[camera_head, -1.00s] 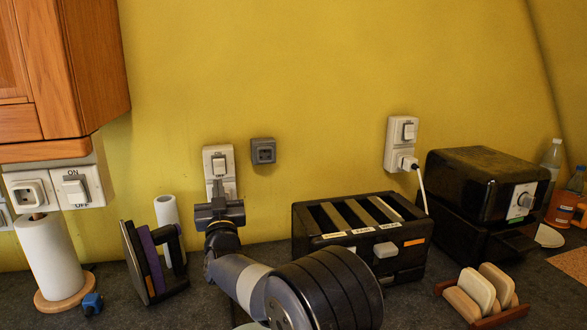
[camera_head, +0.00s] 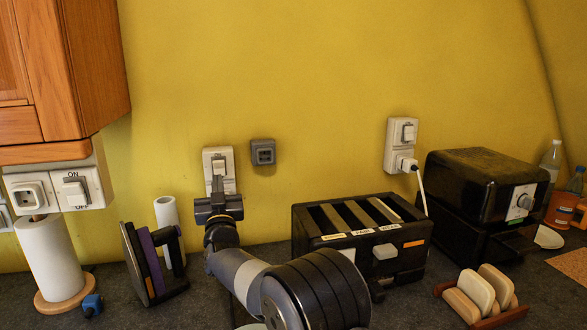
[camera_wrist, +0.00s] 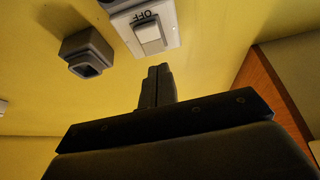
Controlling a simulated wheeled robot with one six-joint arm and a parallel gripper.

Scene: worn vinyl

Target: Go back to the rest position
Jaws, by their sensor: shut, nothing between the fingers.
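My gripper (camera_head: 217,186) is raised in front of the yellow wall, its fingers together and empty. In the head view it overlaps the lower part of a white wall switch (camera_head: 218,158), and my arm reaches up to it from the bottom of the picture. In the wrist view my shut fingers (camera_wrist: 157,85) point toward the wall, below the same white switch plate (camera_wrist: 150,30), marked OFF. The fingertips look apart from the plate, though the exact gap is hard to tell.
A grey socket (camera_head: 263,152) is right of the switch. On the counter are a black toaster (camera_head: 400,262), a black oven (camera_head: 480,190), a toast rack (camera_head: 484,318), a paper towel roll (camera_head: 48,260) and a dark upright holder (camera_head: 150,265). A wooden cupboard (camera_head: 90,60) hangs upper left.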

